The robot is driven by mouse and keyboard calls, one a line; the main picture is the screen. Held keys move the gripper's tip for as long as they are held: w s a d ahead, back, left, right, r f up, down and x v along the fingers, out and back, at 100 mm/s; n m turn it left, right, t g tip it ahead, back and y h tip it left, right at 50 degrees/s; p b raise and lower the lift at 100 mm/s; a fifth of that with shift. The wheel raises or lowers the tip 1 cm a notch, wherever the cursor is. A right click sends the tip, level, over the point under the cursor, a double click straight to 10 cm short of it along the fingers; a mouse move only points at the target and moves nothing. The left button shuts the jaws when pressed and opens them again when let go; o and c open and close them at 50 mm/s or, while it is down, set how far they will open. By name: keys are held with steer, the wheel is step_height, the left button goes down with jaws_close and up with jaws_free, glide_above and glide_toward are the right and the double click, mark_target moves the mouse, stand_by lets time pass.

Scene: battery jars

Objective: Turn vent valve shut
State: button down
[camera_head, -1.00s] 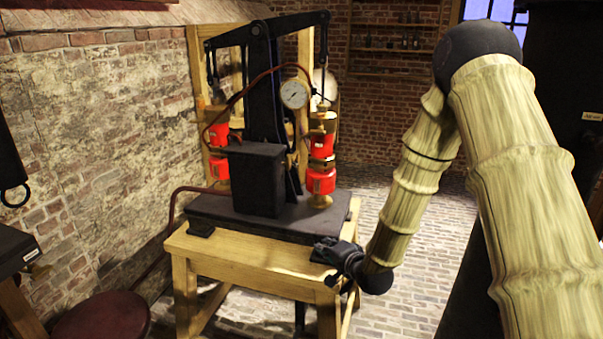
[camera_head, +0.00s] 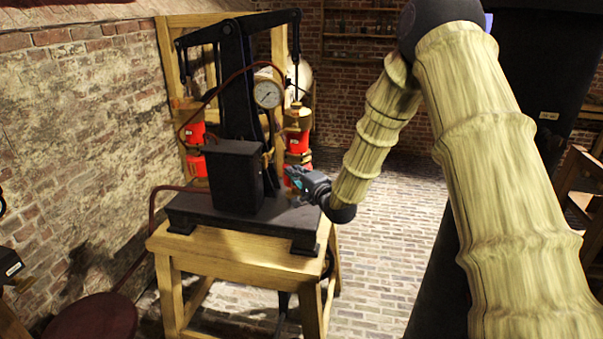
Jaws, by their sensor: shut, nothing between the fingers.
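The pump machine (camera_head: 232,180) stands on a wooden table, with a black block and column, a rocking beam on top and a round white gauge (camera_head: 267,94). A brass and red cylinder (camera_head: 297,130) is on its right side, another red one (camera_head: 194,133) on its left. I cannot make out which part is the vent valve. My gripper (camera_head: 293,176) is shut and empty, above the right part of the black base, in front of the lower right red cylinder and partly covering it. I cannot tell whether it touches anything.
The wooden table (camera_head: 232,246) carries the black base. A dark red round stool (camera_head: 92,316) is at the lower left, and a red hose (camera_head: 153,205) runs down beside the table. A brick wall (camera_head: 75,130) is on the left. The brick floor (camera_head: 385,220) right of the table is clear.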

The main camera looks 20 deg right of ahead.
mark_target(265, 160)
steer(key=w+a+p, duration=0.3)
steer(key=w+a, duration=0.1)
steer(key=w, duration=0.1)
stand_by(0.3)
